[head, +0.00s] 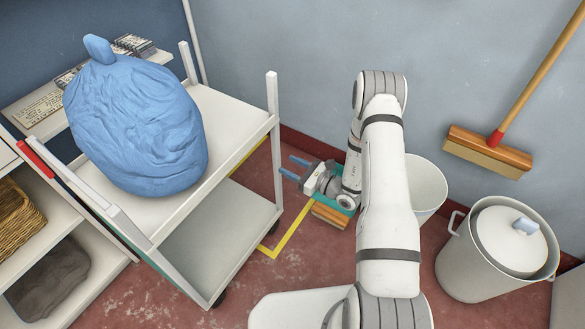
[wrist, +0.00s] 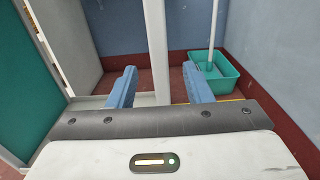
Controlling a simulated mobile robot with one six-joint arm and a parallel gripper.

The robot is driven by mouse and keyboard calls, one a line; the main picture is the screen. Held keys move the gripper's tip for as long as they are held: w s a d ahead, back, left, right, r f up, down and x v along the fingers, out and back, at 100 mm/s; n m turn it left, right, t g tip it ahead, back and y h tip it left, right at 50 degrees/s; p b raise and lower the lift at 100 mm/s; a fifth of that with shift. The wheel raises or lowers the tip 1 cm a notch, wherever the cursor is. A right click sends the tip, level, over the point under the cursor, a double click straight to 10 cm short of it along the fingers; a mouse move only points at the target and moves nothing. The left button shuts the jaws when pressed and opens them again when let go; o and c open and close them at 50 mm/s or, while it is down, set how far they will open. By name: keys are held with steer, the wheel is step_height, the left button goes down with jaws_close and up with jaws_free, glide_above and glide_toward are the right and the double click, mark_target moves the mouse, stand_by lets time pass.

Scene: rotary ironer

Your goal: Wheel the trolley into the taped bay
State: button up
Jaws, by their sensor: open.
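The trolley (head: 238,120) is a white two-shelf cart with corner posts, on the left in the head view, carrying a large blue bag (head: 140,130) on its upper shelf. Yellow tape (head: 290,235) marks the bay on the red floor beside the trolley's right end; more tape shows between the shelves, and the trolley hides part of the outline. My gripper (head: 287,166) is open, its blue fingers pointing left at the trolley's right corner post. In the wrist view the white post (wrist: 156,40) appears between the fingers, touching neither; whether it is within their reach I cannot tell.
White shelving (head: 55,215) with a basket (head: 18,215) stands close at the trolley's left. A white bin (head: 425,185), a lidded pot (head: 490,275) and a broom (head: 488,152) are on the right. A teal tub (wrist: 212,80) sits by the wall in the wrist view.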

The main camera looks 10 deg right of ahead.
mark_target(279, 161)
steer(key=b+x, duration=0.1)
steer(key=x, duration=0.6)
steer(key=shift+b, duration=0.3)
steer(key=shift+c, duration=0.5)
jaws_close()
stand_by(0.6)
